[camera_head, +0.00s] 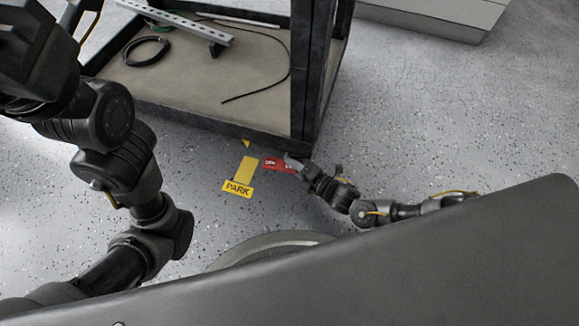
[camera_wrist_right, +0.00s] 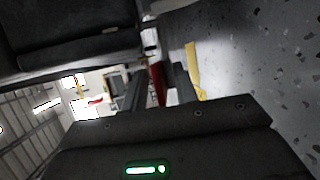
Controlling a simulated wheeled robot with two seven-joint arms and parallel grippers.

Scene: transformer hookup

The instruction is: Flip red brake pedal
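The red brake pedal (camera_head: 277,165) is a small flat red plate with white lettering, low beside the cart's front corner. My right gripper (camera_head: 291,162) is at its right end and covers part of it. In the right wrist view, the red pedal (camera_wrist_right: 157,84) shows as a narrow red strip between the two dark fingers of the gripper (camera_wrist_right: 160,92), which stand apart. I cannot tell whether either finger touches it. The end of my left arm is at the top left, partly cut off, and its fingers are not clear.
A yellow PARK pedal (camera_head: 238,188) is just left of the red one, and its yellow edge shows in the right wrist view (camera_wrist_right: 193,65). The dark-framed cart (camera_head: 210,126) stands right behind the pedals, with a black cable coil (camera_head: 147,51) on its deck. Speckled floor (camera_head: 430,110) at right is clear.

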